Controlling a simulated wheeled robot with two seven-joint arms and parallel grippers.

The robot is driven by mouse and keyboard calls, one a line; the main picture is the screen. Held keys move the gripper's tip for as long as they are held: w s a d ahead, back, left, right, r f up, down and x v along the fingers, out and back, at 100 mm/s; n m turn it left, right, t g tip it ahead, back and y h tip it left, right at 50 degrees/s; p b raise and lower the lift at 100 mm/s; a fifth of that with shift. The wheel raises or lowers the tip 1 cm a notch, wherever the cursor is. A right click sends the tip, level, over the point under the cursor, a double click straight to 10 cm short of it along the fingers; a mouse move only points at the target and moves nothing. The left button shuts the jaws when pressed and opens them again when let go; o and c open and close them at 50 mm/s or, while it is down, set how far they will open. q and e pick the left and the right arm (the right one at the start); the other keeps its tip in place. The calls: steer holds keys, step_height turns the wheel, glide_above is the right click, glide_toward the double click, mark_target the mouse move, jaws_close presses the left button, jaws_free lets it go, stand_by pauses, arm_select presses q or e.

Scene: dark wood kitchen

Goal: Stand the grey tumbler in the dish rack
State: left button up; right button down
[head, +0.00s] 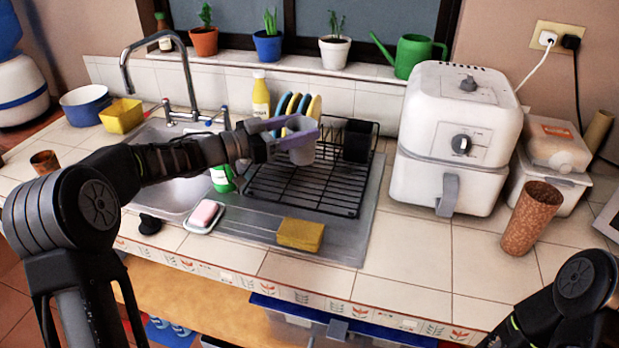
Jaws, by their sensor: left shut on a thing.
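My left gripper (272,140) is shut on the grey tumbler (302,152), a small greyish-purple cup. It holds the tumbler above the dish rack (305,192), over the rack's back half. The rack is a black wire frame on the metal drainboard. Plates in blue, white and yellow stand at its back left, behind the gripper. A black holder (357,141) sits at its back right. The tumbler looks roughly upright, and I cannot tell whether its base touches the wires. Part of my right arm shows at the lower right, but its gripper is out of view.
A white air fryer (453,140) stands right of the rack. A yellow sponge (300,234) and a soap dish (204,217) lie in front. A yellow bottle (260,97) stands behind, near the tap (187,75). The rack's front wires are bare. A brown cup (531,217) stands at right.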

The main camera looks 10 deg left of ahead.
mark_target(300, 163)
arm_select(q)
steer(key=shift+w, duration=0.1)
steer(key=shift+f, duration=3.15)
step_height(300, 163, down, 3)
steer(key=shift+f+p, duration=0.15)
steer(key=shift+p, duration=0.25)
steer(key=shift+f, duration=0.25)
